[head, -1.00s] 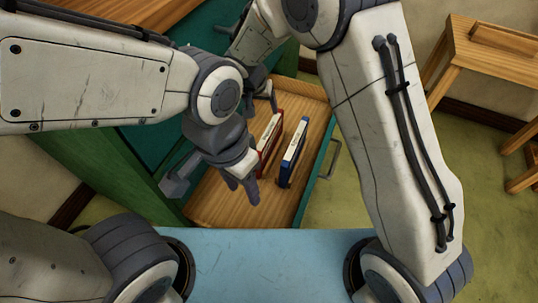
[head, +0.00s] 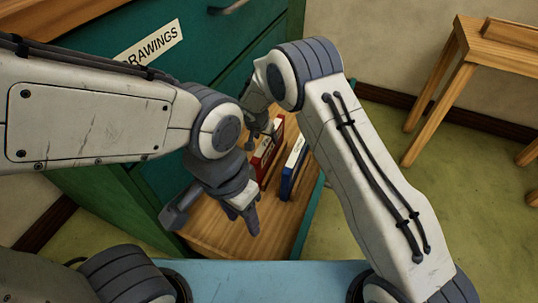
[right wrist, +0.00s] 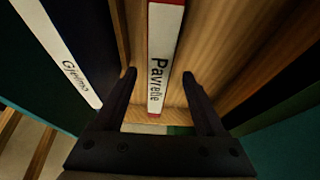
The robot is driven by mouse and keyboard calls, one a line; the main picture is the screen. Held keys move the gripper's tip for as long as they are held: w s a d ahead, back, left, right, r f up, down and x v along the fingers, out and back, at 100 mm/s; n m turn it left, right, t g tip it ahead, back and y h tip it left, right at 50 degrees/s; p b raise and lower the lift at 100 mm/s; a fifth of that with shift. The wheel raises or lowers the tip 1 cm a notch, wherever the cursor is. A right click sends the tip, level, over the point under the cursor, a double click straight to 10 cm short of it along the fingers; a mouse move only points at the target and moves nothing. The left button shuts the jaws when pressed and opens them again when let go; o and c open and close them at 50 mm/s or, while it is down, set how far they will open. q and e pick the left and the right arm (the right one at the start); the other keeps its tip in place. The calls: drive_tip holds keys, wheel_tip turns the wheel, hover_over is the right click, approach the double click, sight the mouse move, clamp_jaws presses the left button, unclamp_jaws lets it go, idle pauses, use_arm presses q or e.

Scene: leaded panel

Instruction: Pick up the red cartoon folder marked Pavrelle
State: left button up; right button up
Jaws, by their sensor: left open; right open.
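The red folder marked Pavrelle (head: 265,160) stands upright in the open wooden drawer (head: 215,232), left of a blue folder (head: 292,170). In the right wrist view its white spine label reading "Pavrelle" (right wrist: 162,55) lies between the fingers of my right gripper (right wrist: 159,76). The fingers are open, one on each side of the spine; I cannot tell if they touch it. In the head view my right gripper (head: 262,128) is at the folder's far end, partly hidden by its arm. My left gripper (head: 243,212) is open and empty above the drawer, left of the folders.
The blue folder's white label (right wrist: 72,55), seemingly reading "Gjelmo", is close on the left in the right wrist view. The green cabinet (head: 110,200) has a DRAWINGS label (head: 150,44) on a drawer front. A wooden table (head: 470,60) stands at right over open floor.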

sight(268, 138)
drive_tip(key=b+x, duration=0.1)
drive_tip(key=x, duration=0.1)
drive_tip(key=b+x, duration=0.1)
drive_tip(key=x, duration=0.1)
drive_tip(key=shift+w+d+f, duration=0.2)
drive_tip(key=shift+w+d, duration=0.05)
drive_tip(key=shift+w, duration=0.1)
clamp_jaws()
drive_tip(key=shift+r, duration=0.15)
idle(0.9)
